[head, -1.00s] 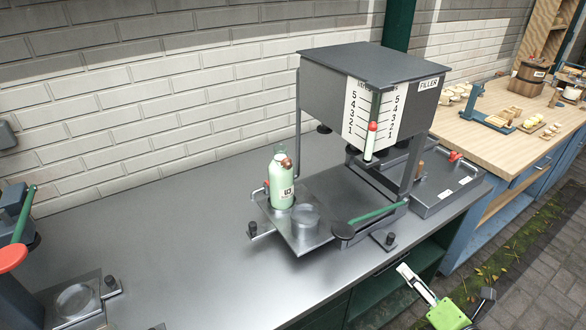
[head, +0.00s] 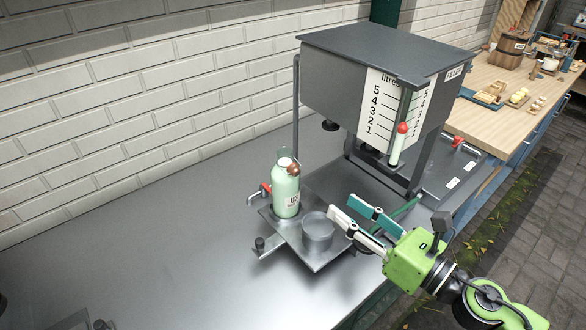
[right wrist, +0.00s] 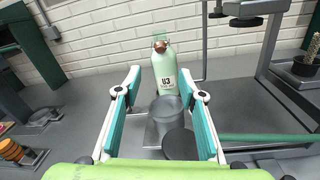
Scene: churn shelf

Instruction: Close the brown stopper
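A pale green bottle labelled U3 (head: 286,190) stands upright on the metal tray of the filler (head: 325,262). The brown stopper (head: 294,169) sits at the right side of the bottle's neck, by a wire loop at the top. In the right wrist view the stopper (right wrist: 163,47) hangs at the front of the neck, below the mouth. My right gripper (head: 352,212) is open and empty, in front of and to the right of the bottle, pointing toward it. In the right wrist view the bottle (right wrist: 165,72) stands beyond and between the fingers. My left gripper is not in view.
A round metal cup (head: 317,232) is on the tray between my right gripper and the bottle. The filler tank (head: 385,80) overhangs behind. A red-tipped handle (head: 265,190) is left of the bottle.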

